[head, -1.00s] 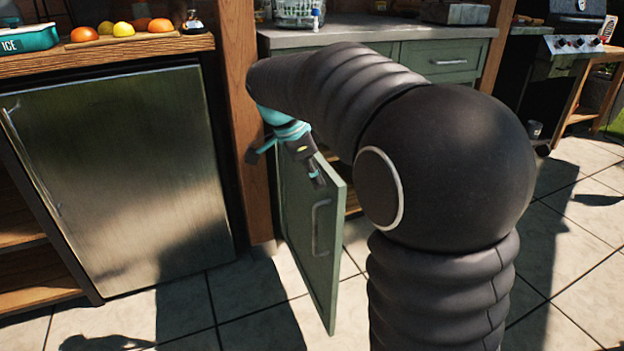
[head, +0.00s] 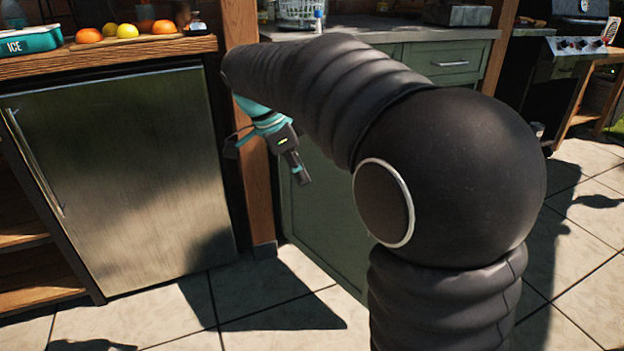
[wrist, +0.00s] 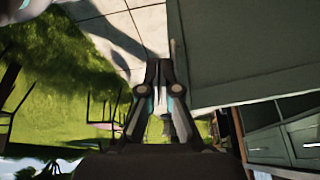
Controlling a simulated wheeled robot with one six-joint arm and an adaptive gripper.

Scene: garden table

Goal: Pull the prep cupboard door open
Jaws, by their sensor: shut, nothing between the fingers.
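The green prep cupboard door (head: 318,220) is hinged by the wooden post and stands part open. Its lower edge slants toward me, and its free edge and handle are hidden behind my arm. My gripper (head: 302,178) is in front of the door's outer face near the hinge side, shut and empty. In the wrist view my gripper (wrist: 160,75) has its fingers together, with a broad green-grey panel that looks like the door (wrist: 245,45) to their right. I cannot tell whether the fingers touch it.
A steel fridge (head: 120,180) with a bar handle stands left of the wooden post (head: 258,195). The grey countertop (head: 400,30) and a green drawer (head: 455,62) are above and right of the door. A grill (head: 580,45) stands at the far right. The tiled floor (head: 265,300) in front is clear.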

